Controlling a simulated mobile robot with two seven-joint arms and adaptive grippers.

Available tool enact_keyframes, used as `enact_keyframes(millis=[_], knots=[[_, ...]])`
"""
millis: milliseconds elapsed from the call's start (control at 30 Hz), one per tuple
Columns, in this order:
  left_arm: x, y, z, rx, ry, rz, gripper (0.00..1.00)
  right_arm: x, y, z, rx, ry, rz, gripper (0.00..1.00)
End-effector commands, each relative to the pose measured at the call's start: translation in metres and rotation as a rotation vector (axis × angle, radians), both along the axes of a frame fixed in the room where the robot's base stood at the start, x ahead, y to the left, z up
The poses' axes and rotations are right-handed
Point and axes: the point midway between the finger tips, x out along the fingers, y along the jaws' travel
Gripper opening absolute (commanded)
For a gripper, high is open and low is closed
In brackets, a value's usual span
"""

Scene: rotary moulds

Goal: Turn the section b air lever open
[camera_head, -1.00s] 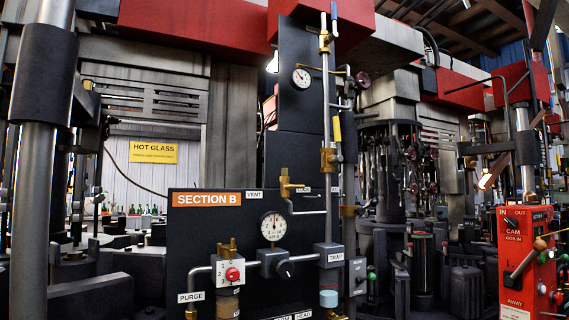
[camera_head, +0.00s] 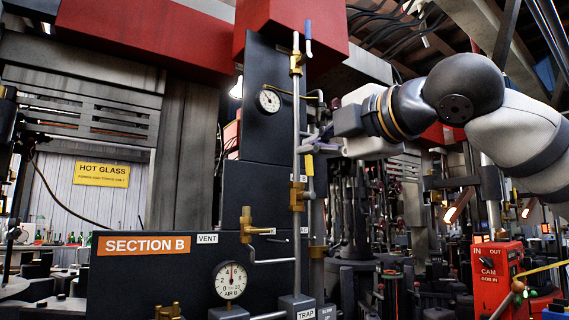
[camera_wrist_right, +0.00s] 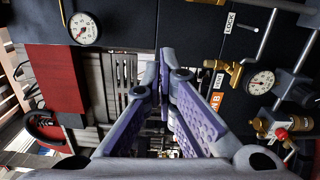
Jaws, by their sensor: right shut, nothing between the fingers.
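The dark Section B panel (camera_head: 120,275) stands at the centre left in the head view, with an orange sign (camera_head: 144,245). A vertical grey pipe beside it carries brass valves. An upright blue-handled lever (camera_head: 308,38) sits at the upper valve (camera_head: 296,64). A yellow-handled lever (camera_head: 309,165) sits above the lower valve (camera_head: 297,196), partly hidden by my right gripper. I cannot read which lever is labelled air. My right gripper (camera_head: 314,146) is shut and empty, close to the pipe; contact is unclear. Its purple fingers show in the wrist view (camera_wrist_right: 163,80). My left gripper is not in view.
An upper gauge (camera_head: 268,101) and the air B gauge (camera_head: 230,280) are on the panels. A brass vent valve (camera_head: 247,224) juts out from the panel. A red control box (camera_head: 498,275) stands at the lower right. Red beams run overhead.

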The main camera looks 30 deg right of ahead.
Motion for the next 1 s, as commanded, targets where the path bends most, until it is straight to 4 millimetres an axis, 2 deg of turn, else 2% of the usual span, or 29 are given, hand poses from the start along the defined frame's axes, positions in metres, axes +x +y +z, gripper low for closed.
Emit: enact_keyframes(millis=[467,600,700,1000], knots=[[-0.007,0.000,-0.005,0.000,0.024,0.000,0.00,0.100,0.004,-0.004,-0.008,0.005,-0.001,0.00],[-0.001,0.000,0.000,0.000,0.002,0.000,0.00,0.101,-0.020,0.004,-0.006,-0.005,-0.003,0.00],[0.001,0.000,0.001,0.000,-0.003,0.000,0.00,0.104,-0.029,0.004,-0.007,-0.004,-0.002,0.00],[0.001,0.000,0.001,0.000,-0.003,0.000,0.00,0.107,-0.034,0.002,-0.010,-0.001,-0.001,0.00]])
